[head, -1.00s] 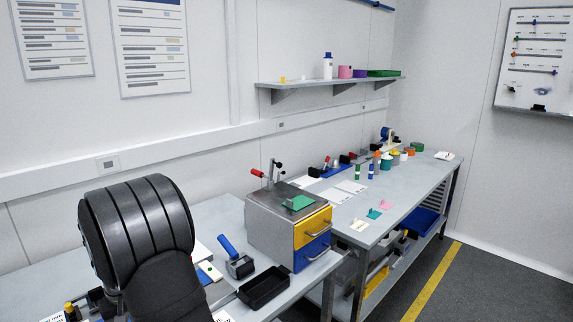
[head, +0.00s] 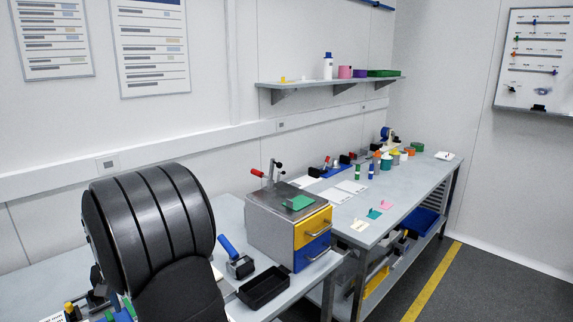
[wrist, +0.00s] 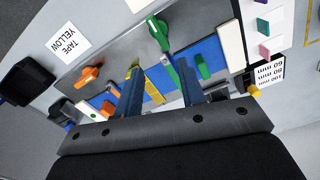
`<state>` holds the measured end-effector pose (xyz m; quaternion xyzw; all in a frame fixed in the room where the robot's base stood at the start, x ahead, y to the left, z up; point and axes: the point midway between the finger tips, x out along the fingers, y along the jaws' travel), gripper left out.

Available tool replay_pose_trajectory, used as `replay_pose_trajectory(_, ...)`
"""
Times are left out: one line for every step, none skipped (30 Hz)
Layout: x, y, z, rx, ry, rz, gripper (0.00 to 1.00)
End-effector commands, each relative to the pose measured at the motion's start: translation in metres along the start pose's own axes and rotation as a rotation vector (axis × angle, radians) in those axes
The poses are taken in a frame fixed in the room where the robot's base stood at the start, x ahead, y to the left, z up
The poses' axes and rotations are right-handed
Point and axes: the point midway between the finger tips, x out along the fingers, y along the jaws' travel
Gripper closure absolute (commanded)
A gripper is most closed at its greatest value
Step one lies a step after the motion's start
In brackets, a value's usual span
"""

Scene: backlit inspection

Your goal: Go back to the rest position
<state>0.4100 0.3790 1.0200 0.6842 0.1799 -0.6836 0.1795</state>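My gripper (wrist: 159,68) shows in the wrist view with its two dark fingers apart and nothing held between them. It hangs over a grey plate with a blue panel (wrist: 205,50). An orange knob (wrist: 89,74) lies left of the fingers. A green lever (wrist: 163,48) lies near the fingertips, and a yellow strip (wrist: 152,92) shows in the gap behind them. In the head view my dark arm fills the lower left and the gripper is hidden.
A card reading TAPE YELLOW (wrist: 70,38) lies beside the plate. In the head view a drawer box (head: 290,228), a black tray (head: 265,287) and a blue-handled tool (head: 234,257) stand right of my arm. A shelf (head: 325,82) hangs on the back wall.

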Motion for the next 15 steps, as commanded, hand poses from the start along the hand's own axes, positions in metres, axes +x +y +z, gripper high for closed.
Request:
replay_pose_trajectory(0.001, 0.0, 0.001, -0.038, 0.001, 0.0, 0.64)
replay_pose_trajectory(0.002, 0.0, 0.001, -0.063, 0.001, 0.0, 0.64)
replay_pose_trajectory(0.003, 0.0, 0.001, -0.097, 0.001, 0.0, 0.64)
replay_pose_trajectory(0.004, 0.0, 0.001, -0.122, 0.001, 0.0, 0.64)
replay_pose_trajectory(0.005, 0.0, 0.001, -0.147, 0.002, 0.0, 0.64)
replay_pose_trajectory(0.005, 0.0, 0.002, -0.181, 0.002, 0.0, 0.64)
replay_pose_trajectory(0.006, 0.0, 0.002, -0.206, 0.002, 0.0, 0.64)
replay_pose_trajectory(0.007, 0.0, 0.002, -0.231, 0.003, 0.0, 0.64)
replay_pose_trajectory(0.008, 0.0, 0.002, -0.264, 0.003, 0.0, 0.64)
replay_pose_trajectory(0.009, 0.0, 0.002, -0.29, 0.004, 0.0, 0.64)
replay_pose_trajectory(0.009, 0.0, 0.003, -0.315, 0.005, -0.001, 0.64)
replay_pose_trajectory(0.01, 0.0, 0.003, -0.349, 0.005, 0.0, 0.64)
replay_pose_trajectory(0.011, 0.0, 0.003, -0.374, 0.006, 0.0, 0.64)
replay_pose_trajectory(0.012, 0.0, 0.003, -0.398, 0.006, 0.0, 0.64)
replay_pose_trajectory(0.013, 0.0, 0.004, -0.432, 0.006, 0.0, 0.64)
